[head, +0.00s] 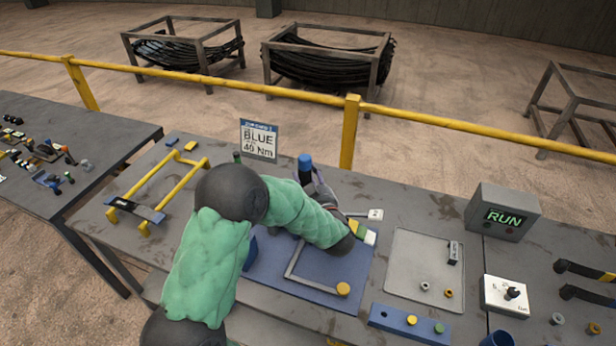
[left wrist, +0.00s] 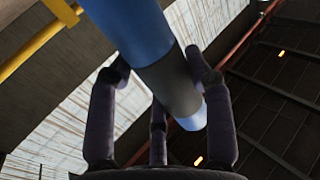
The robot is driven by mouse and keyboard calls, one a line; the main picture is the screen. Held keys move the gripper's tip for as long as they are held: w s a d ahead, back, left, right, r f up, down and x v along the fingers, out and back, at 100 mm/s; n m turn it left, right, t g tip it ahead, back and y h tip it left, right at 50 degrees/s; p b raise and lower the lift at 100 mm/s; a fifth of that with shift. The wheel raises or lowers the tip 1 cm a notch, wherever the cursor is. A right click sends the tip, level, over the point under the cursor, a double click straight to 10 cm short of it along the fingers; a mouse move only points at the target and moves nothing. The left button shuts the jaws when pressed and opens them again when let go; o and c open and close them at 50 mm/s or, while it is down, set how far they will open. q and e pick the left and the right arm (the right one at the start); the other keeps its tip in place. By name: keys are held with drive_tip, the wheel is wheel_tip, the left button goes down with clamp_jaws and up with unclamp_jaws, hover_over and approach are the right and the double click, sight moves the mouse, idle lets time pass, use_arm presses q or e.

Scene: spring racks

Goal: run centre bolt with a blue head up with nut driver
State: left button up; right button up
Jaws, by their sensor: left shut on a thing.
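My left arm, in a green sleeve, reaches across the bench in the head view. Its gripper (head: 314,184) is partly hidden and is shut on an upright tool with a blue top, which appears to be the nut driver (head: 305,162). In the left wrist view the dark fingers (left wrist: 160,110) close around this blue cylinder (left wrist: 130,30) with a dark band, and a lighter blue end shows beyond the band. I cannot make out a blue-headed centre bolt; my arm covers part of the blue plate (head: 318,296). My right gripper is not in view.
A sign (head: 258,140) reads "BLUE 40 Nm". A yellow frame (head: 165,180) stands left. Right of the plate are a grey tray (head: 405,250) with small parts, a blue strip (head: 388,318), a white switch box (head: 497,296) and a "RUN" box (head: 505,210). A yellow rail (head: 430,123) runs behind.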

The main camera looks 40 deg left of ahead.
sight(310, 164)
use_arm(q)
drive_tip(key=shift+f+b, duration=0.35)
drive_tip(key=shift+f, duration=0.3)
idle(1.3)
drive_tip(key=shift+r, duration=0.15)
drive_tip(key=shift+r+p, duration=0.45)
drive_tip(key=shift+p, duration=0.05)
drive_tip(key=shift+r+p, duration=2.1)
drive_tip(key=shift+r, duration=1.05)
